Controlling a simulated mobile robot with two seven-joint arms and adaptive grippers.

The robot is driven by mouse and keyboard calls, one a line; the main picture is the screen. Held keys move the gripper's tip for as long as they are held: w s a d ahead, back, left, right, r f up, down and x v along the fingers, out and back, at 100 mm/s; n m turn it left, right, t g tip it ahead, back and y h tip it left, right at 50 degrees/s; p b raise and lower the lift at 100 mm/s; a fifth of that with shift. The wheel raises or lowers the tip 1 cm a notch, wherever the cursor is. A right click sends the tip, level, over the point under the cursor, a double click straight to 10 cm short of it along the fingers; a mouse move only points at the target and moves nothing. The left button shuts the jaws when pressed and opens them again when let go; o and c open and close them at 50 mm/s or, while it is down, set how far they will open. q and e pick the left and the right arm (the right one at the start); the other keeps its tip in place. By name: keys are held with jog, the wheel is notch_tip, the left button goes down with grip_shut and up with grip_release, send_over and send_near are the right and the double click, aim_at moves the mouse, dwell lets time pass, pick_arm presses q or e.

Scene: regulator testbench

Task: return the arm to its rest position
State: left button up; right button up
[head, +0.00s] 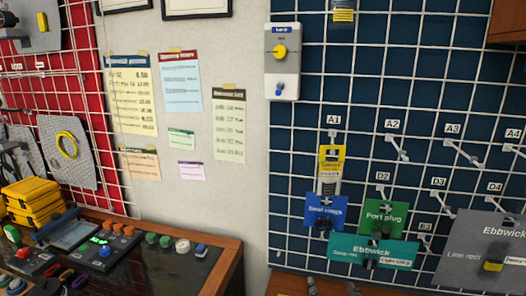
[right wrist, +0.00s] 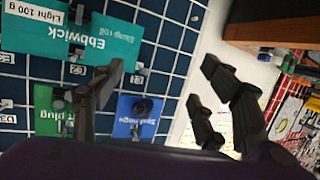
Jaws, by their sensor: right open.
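My right gripper (right wrist: 160,85) is open in the right wrist view, with its dark fingers spread wide and nothing between them. Beyond it are the wall-grid packs: a teal Ebbwick card (right wrist: 85,38), a green plug card (right wrist: 47,110) and a blue card (right wrist: 138,115), with the left finger overlapping the teal and green cards in the picture. In the head view I cannot clearly make out this gripper; small grey shapes at the bottom edge are too cut off to tell. My left gripper is not in view.
In the head view, the dark wall grid (head: 390,75) carries hooks and hanging packs, including a large grey card (head: 470,250). A white box with a yellow knob (head: 280,52) hangs left. A dark-topped bench (head: 200,255) holds buttons and yellow cases (head: 32,200).

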jog(key=s+d+f+g, duration=0.1)
jog(key=s+f+g, duration=0.4)
jog(key=s+f, duration=2)
notch_tip(320, 180, down, 3)
jog(key=shift+s+f, duration=0.15)
jog(key=shift+s, duration=0.25)
jog(key=shift+d, duration=0.1)
